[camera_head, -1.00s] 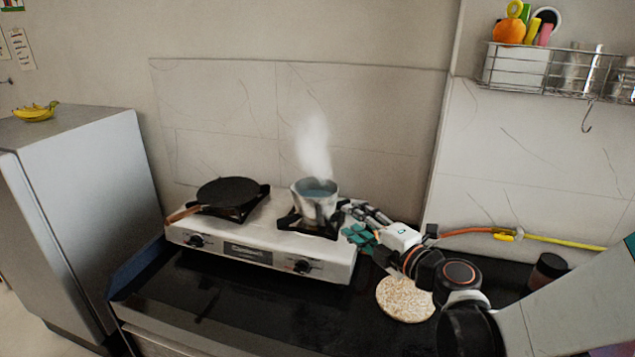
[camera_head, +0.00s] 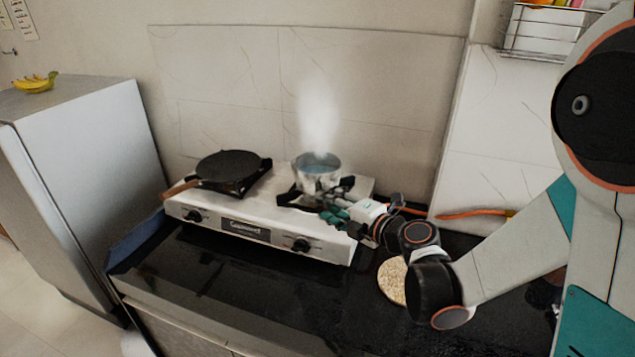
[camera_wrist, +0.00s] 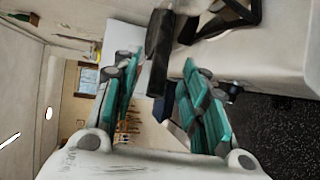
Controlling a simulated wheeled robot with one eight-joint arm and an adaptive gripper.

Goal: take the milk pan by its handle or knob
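The milk pan (camera_head: 316,172) is a small grey metal pot with bluish liquid and rising steam. It stands upright on the right burner of the white stove (camera_head: 250,229). My gripper (camera_head: 336,206) is at its front right, close to the pan, and hides part of its lower side. In the wrist view my gripper (camera_wrist: 158,65) is open, with its teal fingers apart. A dark bar (camera_wrist: 158,42), which appears to be the pan's handle, reaches into the gap between the fingers. I cannot tell whether a finger touches it.
A black frying pan (camera_head: 229,165) with a brown handle sits on the left burner. A round cork mat (camera_head: 391,281) lies on the black counter (camera_head: 260,300) below my arm. An orange hose (camera_head: 475,214) runs behind. A grey fridge (camera_head: 85,150) stands left.

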